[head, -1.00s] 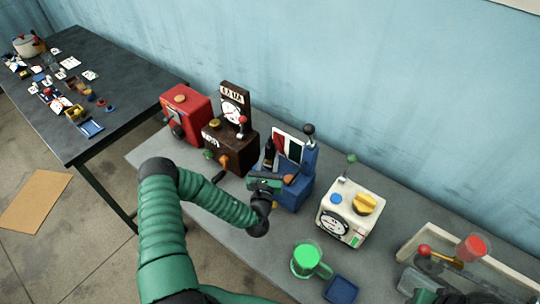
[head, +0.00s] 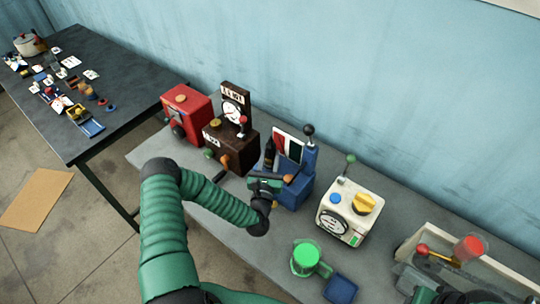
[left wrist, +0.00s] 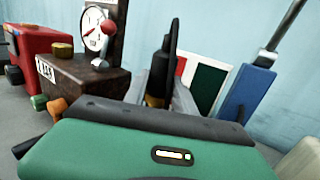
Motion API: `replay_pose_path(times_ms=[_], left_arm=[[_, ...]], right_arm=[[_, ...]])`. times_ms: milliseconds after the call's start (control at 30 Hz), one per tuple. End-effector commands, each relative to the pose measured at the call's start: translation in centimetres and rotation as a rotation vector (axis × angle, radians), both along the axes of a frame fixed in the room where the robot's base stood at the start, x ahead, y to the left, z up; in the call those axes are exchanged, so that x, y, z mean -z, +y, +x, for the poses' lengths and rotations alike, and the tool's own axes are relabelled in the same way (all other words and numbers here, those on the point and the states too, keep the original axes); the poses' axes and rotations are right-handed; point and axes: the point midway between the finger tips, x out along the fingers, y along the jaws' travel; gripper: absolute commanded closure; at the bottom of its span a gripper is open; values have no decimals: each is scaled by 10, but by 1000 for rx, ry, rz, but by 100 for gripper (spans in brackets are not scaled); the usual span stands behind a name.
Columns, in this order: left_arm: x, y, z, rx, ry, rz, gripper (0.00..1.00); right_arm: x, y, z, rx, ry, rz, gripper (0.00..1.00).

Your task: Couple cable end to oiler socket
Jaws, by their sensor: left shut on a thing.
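My left gripper (head: 265,188) is at the front left of a blue device (head: 296,190). A black upright piece with a brass lower end (left wrist: 160,65), which looks like the cable end, rises just beyond the gripper's black edge (left wrist: 160,118) in the left wrist view. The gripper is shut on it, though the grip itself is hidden. The blue device also shows in the left wrist view (left wrist: 247,88), with a green, white and red panel beside it. No socket can be made out, and I cannot tell which device is the oiler. A dark green part (head: 424,295) at the bottom edge may be my right gripper.
A brown box with a dial (head: 228,145) and a red box (head: 187,112) stand left of the blue device. A cream device (head: 347,210), a green cup (head: 305,257) and a blue tray (head: 340,289) stand to the right. A second table (head: 105,70) is at left.

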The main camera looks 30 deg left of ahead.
Motion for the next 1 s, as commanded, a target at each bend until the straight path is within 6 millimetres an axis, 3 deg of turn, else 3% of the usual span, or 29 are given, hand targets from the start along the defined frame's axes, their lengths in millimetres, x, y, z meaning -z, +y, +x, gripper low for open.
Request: replay_pose_path(times_ms=[967, 1000], left_arm=[[13, 0, 0, 0, 0, 0, 100], [12, 0, 0, 0, 0, 0, 63]], right_arm=[[4, 0, 0, 0, 0, 0, 64], [3, 0, 0, 0, 0, 0, 64]])
